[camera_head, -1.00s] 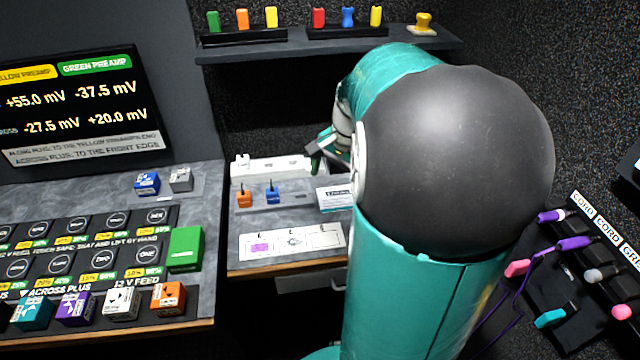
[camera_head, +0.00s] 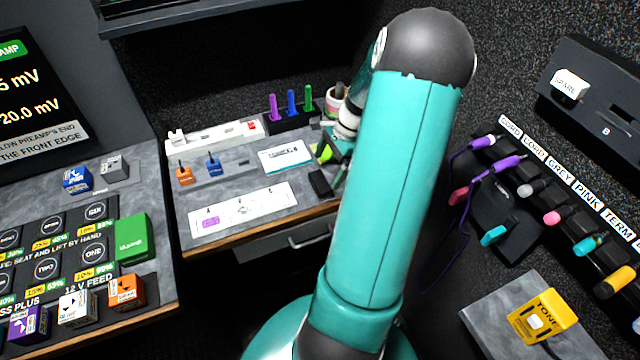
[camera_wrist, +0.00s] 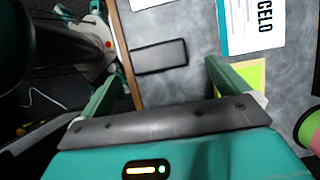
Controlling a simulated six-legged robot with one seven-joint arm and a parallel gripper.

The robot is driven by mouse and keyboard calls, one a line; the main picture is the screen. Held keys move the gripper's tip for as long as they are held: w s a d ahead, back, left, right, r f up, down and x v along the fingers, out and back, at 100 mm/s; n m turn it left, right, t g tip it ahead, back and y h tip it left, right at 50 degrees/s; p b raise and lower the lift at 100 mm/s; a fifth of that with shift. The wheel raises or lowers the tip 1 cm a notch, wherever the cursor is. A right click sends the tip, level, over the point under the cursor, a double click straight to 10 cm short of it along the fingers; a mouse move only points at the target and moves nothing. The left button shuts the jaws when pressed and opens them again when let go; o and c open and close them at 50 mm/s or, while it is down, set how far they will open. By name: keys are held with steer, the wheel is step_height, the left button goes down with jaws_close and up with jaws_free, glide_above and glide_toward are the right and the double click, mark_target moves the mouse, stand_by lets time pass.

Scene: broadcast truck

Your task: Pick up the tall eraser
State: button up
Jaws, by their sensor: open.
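A dark block (camera_head: 320,183), which looks like the eraser, lies near the front edge of the grey desk, below a white name card. In the wrist view the block (camera_wrist: 159,55) shows as a dark rectangle between and beyond the two green fingers. My gripper (camera_wrist: 161,72) is open and empty, apart from the block. In the head view my gripper is partly hidden behind my arm, close to the right side of the block. How high the block stands is hard to tell.
A white card (camera_head: 286,156), a yellow-green pad (camera_wrist: 240,78) and a rack of purple, blue and green markers (camera_head: 291,105) are close by. A marked white sheet (camera_head: 243,209) lies left. A drawer handle (camera_head: 310,237) sits below the desk edge. Cords hang at right.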

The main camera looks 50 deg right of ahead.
mark_target(322, 180)
steer(key=x, duration=0.5)
steer(key=shift+a+f, duration=0.15)
steer(key=shift+f, duration=0.2)
steer(key=shift+s, duration=0.1)
steer(key=shift+c, duration=0.2)
steer(key=c, duration=0.9)
